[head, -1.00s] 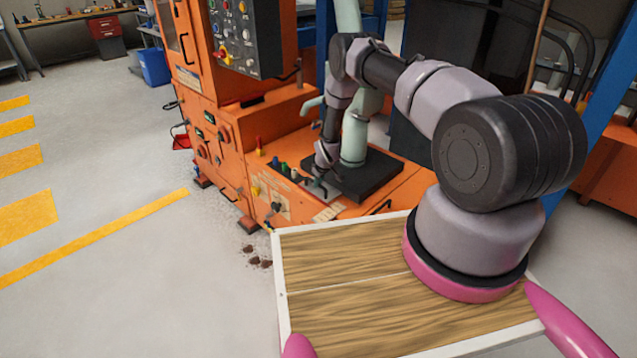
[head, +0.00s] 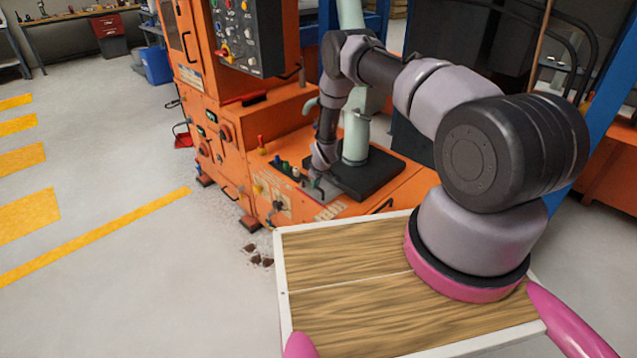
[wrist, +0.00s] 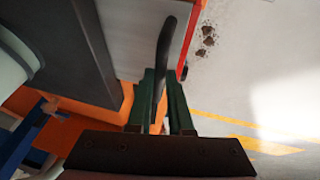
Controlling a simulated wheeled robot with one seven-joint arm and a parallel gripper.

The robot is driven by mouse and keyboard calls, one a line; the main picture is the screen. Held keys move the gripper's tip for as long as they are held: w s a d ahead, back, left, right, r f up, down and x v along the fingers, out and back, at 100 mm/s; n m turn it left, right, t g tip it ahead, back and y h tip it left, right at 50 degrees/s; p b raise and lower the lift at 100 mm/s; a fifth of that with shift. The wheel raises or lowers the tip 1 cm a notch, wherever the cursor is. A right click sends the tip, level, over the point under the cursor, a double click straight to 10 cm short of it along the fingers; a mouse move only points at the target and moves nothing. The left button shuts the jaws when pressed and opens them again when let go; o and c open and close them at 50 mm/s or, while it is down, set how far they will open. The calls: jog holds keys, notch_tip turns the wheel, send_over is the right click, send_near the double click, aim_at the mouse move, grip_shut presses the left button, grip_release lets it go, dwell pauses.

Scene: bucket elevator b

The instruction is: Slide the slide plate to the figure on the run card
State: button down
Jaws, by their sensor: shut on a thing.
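In the wrist view my gripper (wrist: 163,78) has its two green fingers closed on a curved black handle (wrist: 166,38). The handle stands over a light grey plate (wrist: 130,40), which looks like the slide plate, on the orange machine. In the head view my gripper (head: 318,184) is small and low over the machine's top, beside the dark base block. The plate's scale and pointer cannot be made out. A pale label (head: 330,212) lies on the machine's front edge; its print is too small to read, and I cannot tell whether it is the run card.
A dark base block (head: 368,175) carrying a pale green column (head: 355,135) stands close to my gripper. Several coloured knobs (head: 284,166) line the machine top. A control box (head: 240,35) hangs above. Brown clumps (head: 258,257) lie on the floor. Floor at left is clear.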

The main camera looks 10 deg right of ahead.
jog(key=shift+d, duration=0.1)
jog(key=c, duration=0.8)
grip_release()
jog(key=shift+c, duration=0.2)
jog(key=v, duration=1)
jog(key=shift+r, duration=0.35)
jog(key=shift+s, duration=0.15)
